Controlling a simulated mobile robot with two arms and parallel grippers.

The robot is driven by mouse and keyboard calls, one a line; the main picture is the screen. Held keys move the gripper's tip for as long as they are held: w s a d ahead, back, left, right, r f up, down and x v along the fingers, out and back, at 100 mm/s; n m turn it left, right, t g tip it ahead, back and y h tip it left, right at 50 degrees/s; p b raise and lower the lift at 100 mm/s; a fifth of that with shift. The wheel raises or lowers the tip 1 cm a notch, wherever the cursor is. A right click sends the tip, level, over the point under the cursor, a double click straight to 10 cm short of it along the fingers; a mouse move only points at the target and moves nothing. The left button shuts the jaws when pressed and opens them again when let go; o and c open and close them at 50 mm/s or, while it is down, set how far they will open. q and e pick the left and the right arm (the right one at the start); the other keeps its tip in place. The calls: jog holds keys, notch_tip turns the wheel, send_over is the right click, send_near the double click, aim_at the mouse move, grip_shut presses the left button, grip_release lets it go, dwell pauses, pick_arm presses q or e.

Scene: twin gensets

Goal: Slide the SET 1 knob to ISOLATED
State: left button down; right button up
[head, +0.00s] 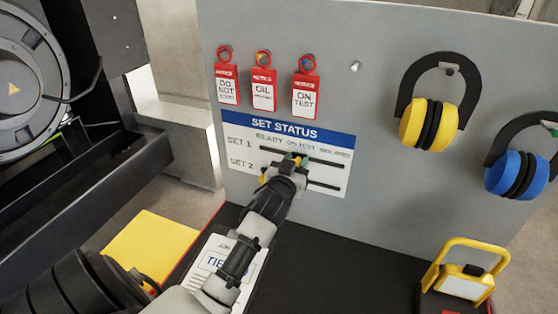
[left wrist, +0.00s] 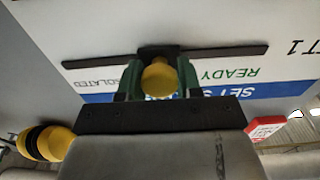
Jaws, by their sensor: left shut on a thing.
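The white SET STATUS board (head: 240,166) with a blue header is fixed to the grey panel. Its columns read READY, ON TEST and, at the right, ISOLATED. My left gripper (head: 288,161) is at the board and is shut on the yellow SET 1 knob (left wrist: 158,76), with green fingers on either side. The knob sits on the black upper slot (head: 325,159), around the ON TEST column, between READY and ISOLATED in the inverted left wrist view. My right gripper is not in view.
Red-and-white tags, including ON TEST (head: 305,97), hang above the board. Yellow (head: 429,124) and blue (head: 516,174) ear defenders hang at the right. A yellow lamp (head: 464,272) and a white card (head: 219,262) are on the dark bench.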

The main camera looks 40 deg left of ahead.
pick_arm(q)
jog(key=c, duration=0.8)
grip_release()
jog(key=shift+s+d+f, duration=0.1)
jog(key=shift+s+d, duration=0.1)
jog(key=shift+s, duration=0.3)
jog(key=b+v, duration=0.3)
jog(key=v, duration=0.7)
jog(key=shift+w, duration=0.1)
